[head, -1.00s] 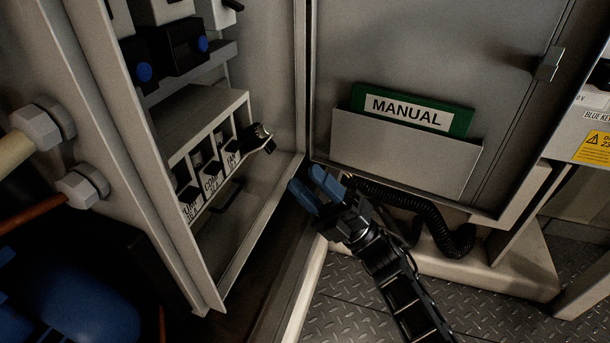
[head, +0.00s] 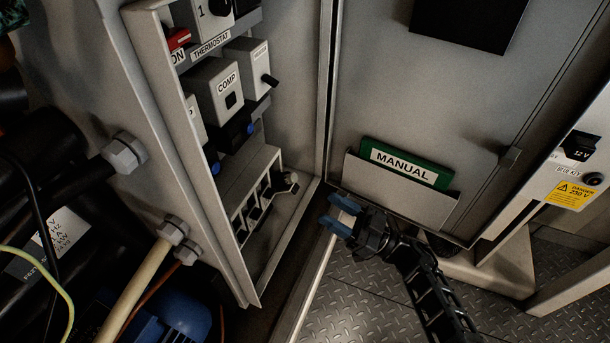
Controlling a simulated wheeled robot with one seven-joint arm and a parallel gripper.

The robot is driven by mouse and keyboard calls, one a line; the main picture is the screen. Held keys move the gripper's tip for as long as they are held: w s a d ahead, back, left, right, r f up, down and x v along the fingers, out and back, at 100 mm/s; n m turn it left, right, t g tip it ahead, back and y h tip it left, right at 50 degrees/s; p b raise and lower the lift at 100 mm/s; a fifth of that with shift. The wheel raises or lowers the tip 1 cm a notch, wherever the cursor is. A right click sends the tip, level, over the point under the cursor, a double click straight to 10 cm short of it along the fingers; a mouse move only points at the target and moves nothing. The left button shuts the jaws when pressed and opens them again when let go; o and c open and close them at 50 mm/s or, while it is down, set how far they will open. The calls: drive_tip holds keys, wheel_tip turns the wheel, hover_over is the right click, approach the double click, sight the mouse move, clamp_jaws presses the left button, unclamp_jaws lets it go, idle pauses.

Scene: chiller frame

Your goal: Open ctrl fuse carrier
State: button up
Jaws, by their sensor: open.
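A pale fuse block (head: 262,196) with a row of fuse carriers sits low inside the open electrical cabinet. Its labels are too dark and small to read here, so I cannot tell which carrier is ctrl. At the right end of the row, a carrier (head: 291,179) sticks out from the block; the other slots look dark. My gripper (head: 328,213) is open and empty, with its blue fingers apart and pointing left. In the picture it is right of and a little below the fuse block, in front of the cabinet door's lower corner, and apart from the carriers.
Above the block are a COMP module (head: 219,88), blue knobs and a thermostat. The cabinet's front edge (head: 215,190) stands left of the fuses. The door's grey pocket (head: 398,194) with a green manual (head: 406,166) is behind my gripper. Pipes and a blue motor fill the lower left.

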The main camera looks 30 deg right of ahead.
sight(297, 189)
drive_tip(key=shift+p+x, duration=0.35)
drive_tip(key=shift+x, duration=3.55)
